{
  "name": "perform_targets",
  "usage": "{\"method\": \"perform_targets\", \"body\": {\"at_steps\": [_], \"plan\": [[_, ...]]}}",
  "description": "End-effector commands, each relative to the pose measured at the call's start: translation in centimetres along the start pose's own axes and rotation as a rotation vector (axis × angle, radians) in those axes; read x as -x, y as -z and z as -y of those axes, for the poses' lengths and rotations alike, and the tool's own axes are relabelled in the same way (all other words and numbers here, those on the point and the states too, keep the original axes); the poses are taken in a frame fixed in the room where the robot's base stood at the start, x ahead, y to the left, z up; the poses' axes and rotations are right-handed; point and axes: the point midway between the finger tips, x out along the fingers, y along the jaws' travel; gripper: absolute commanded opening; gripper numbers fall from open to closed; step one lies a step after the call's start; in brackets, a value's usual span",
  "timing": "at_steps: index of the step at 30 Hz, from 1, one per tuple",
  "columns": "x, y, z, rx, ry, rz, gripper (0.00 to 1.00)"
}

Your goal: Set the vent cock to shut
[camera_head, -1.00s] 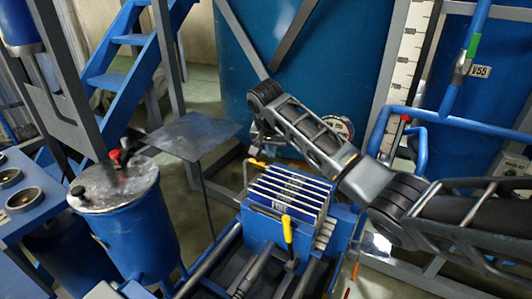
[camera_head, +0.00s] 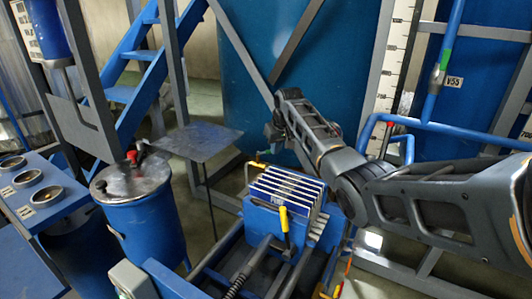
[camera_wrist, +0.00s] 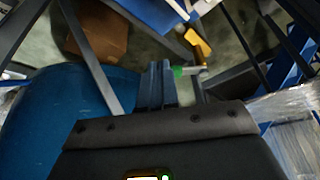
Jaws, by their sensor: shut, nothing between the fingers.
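I cannot tell for sure which fitting is the vent cock. In the wrist view a yellow handle (camera_wrist: 197,43) lies just beyond my gripper (camera_wrist: 156,70), with a small green-ended grey fitting (camera_wrist: 186,71) close to the right of the fingertips. Contact there cannot be told. My gripper's fingers are together with nothing held. In the head view the end of my arm hangs behind the blue plate stack (camera_head: 285,195), and the fingers are not clearly seen. A small yellow piece (camera_head: 257,164) sits at the stack's back left, and a yellow-handled lever (camera_head: 284,225) stands at its front.
A blue vessel (camera_head: 150,228) with a red knob (camera_head: 132,156) on its lid stands at left beside a grey flat plate (camera_head: 197,141). A large blue tank (camera_head: 245,75) stands behind. A pipe with a green handle (camera_head: 446,58) is at right. Frames and pipes crowd the floor.

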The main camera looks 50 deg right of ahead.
Motion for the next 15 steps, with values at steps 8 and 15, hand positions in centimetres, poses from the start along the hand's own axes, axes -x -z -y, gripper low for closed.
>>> {"method": "perform_targets", "body": {"at_steps": [8,15], "plan": [[-0.9,1.3,-0.6,0.242,0.098,0.0,0.0],[-1.1,2.2,-0.6,0.376,0.152,0.0,0.0]]}}
